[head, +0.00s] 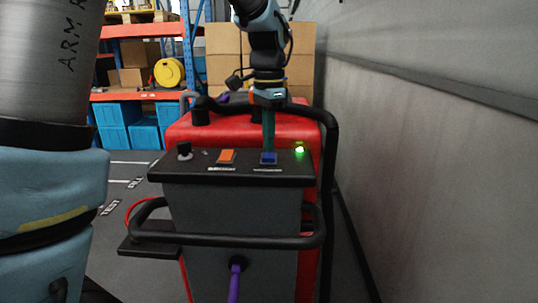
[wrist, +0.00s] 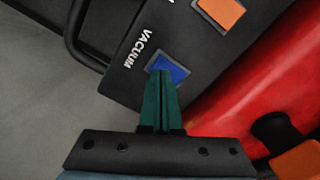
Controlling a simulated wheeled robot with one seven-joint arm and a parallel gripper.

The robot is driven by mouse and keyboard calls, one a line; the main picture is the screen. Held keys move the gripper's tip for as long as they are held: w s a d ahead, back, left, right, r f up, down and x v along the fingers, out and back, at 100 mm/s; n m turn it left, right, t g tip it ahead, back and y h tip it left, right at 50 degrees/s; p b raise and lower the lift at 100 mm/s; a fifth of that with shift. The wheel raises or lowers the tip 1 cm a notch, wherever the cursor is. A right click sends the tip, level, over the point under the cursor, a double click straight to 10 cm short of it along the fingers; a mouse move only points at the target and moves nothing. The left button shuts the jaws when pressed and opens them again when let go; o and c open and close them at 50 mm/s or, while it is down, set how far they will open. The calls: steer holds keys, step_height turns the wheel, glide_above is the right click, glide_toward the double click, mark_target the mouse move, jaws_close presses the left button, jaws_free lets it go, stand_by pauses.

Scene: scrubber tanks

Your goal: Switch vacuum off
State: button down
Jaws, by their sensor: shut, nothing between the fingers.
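The blue vacuum switch (head: 268,158) is a rocker on the black top panel (head: 200,172) of the red and grey scrubber. In the wrist view the blue switch (wrist: 170,68) sits beside the white word VACUUM. My gripper (head: 268,148) points down at the switch. Its green fingers are shut and empty, and the tips (wrist: 162,74) overlap the switch's near edge in the wrist view. I cannot tell whether they touch it. A green light (head: 299,149) glows on the panel right of the switch.
An orange rocker switch (head: 226,156) and a dark knob (head: 184,150) sit left on the panel. A black handle bar (head: 230,240) runs across the front. A grey wall (head: 430,150) stands close on the right. Shelves with blue bins (head: 118,125) stand behind.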

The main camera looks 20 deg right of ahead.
mark_target(268, 157)
steer(key=shift+f+b, duration=0.55)
steer(key=shift+f, duration=0.35)
stand_by(0.8)
step_height(268, 157, up, 7)
steer(key=p, duration=0.6)
stand_by(0.6)
